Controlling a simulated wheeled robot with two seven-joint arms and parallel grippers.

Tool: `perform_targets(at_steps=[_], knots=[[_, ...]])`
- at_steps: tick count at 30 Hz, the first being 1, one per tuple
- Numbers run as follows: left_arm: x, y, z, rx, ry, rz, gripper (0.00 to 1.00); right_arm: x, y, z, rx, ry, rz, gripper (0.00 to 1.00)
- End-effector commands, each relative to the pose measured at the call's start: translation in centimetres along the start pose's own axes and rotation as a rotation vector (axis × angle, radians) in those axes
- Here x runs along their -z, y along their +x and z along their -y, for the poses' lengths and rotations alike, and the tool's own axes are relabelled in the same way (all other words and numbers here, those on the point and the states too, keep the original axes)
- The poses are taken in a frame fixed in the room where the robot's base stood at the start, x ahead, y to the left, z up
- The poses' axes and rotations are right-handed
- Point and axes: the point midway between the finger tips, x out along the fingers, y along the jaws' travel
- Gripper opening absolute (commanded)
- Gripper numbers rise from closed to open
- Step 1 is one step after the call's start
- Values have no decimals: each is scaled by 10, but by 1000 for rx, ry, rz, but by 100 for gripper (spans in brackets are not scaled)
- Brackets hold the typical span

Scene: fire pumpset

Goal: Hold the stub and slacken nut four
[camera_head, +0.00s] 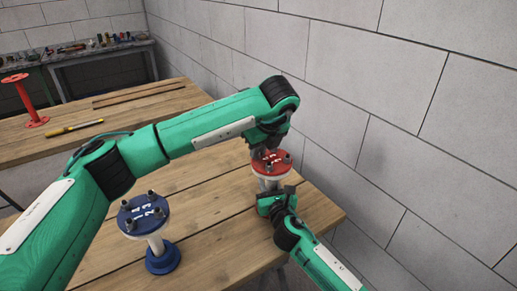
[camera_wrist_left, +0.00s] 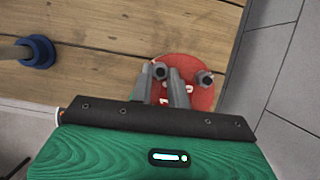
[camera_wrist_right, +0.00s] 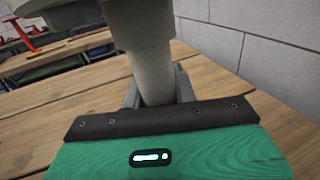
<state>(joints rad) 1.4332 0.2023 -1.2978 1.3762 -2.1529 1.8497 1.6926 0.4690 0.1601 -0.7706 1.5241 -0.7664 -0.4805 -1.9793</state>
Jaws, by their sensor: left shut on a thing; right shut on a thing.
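The red-flanged stub (camera_head: 262,168) stands upright near the right end of the wooden table, with white marks and several dark nuts on top. My left gripper (camera_head: 268,147) reaches down onto the flange from above. In the left wrist view its fingers are shut on a nut (camera_wrist_left: 160,71); I cannot read that nut's number. Another nut (camera_wrist_left: 205,78) stands free to the right. My right gripper (camera_head: 281,193) is beside the stub, below the flange. In the right wrist view its fingers are shut on the pale pipe of the stub (camera_wrist_right: 152,65).
A blue-flanged stub (camera_head: 145,214) stands on the table at left, under my left arm. A red stub (camera_head: 38,121) and a yellow tool (camera_head: 75,127) are on a table further back. A block wall (camera_head: 400,120) runs close along the right side.

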Motion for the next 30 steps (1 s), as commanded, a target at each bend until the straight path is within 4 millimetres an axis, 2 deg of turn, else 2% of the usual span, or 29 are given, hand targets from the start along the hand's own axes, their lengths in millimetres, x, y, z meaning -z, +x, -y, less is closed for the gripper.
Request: perform_targets(at_steps=[17,18,20,21,30], knots=[[-2,0,0,-12,-31,3,0,2,-1,0,-1,0,-2,0],[-2,0,0,-12,-30,4,25,2,-1,0,-1,0,-2,0],[-2,0,0,-12,-30,3,37,2,-1,0,-1,0,-2,0],[-1,0,0,-12,-30,3,39,2,-1,0,-1,0,-3,0],[0,-2,0,-11,-28,1,39,2,0,0,0,0,-3,0]])
